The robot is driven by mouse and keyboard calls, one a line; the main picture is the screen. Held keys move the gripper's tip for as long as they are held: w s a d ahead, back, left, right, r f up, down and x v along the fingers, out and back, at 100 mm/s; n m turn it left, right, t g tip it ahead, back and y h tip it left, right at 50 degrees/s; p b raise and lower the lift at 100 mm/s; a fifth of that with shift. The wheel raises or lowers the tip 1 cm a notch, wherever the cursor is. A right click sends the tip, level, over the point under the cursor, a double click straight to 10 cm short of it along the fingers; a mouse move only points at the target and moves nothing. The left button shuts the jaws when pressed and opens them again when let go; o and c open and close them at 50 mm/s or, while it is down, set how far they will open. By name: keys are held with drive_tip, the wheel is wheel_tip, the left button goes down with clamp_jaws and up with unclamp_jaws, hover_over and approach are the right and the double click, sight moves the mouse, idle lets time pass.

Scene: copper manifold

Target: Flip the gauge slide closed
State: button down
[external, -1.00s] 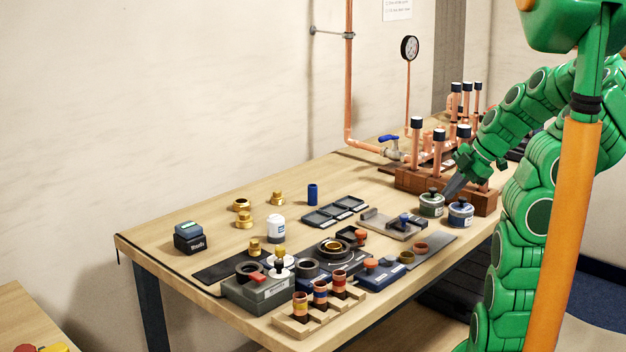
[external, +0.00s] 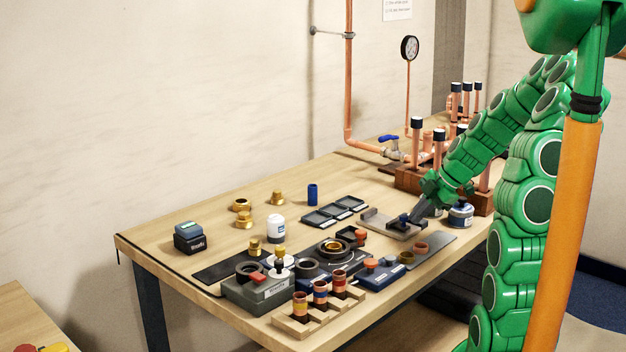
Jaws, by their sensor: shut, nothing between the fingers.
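A flat grey-tan plate (external: 378,223) lies on the right part of the bench, with a raised block at its left end and a small dark blue piece (external: 399,222) on it. This looks like the gauge and its slide, but I cannot read a label. My gripper (external: 413,219) is shut and empty, its dark fingers pointing down and left at the right side of the dark blue piece. I cannot tell whether they touch it. The fingers and wrist hide part of the plate's right end.
A blue-labelled tin (external: 461,215) stands right of my gripper. Copper pipes rise from a wooden block (external: 408,180) behind it. Dark trays (external: 335,211) lie left of the plate. Blue and grey fixtures (external: 381,274) stand in front. The bench's back left is mostly clear.

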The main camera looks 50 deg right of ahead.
sight(398, 224)
drive_tip(key=shift+w, duration=0.35)
drive_tip(key=shift+w, duration=2.8)
drive_tip(key=shift+s+r, duration=0.1)
drive_tip(key=shift+s, duration=0.35)
drive_tip(key=s, duration=0.3)
drive_tip(key=shift+s+a+r, duration=0.2)
drive_tip(key=shift+r, duration=0.15)
drive_tip(key=v, duration=0.9)
drive_tip(key=shift+s+r, duration=0.15)
drive_tip(key=shift+r, duration=0.1)
drive_tip(key=shift+d, duration=0.1)
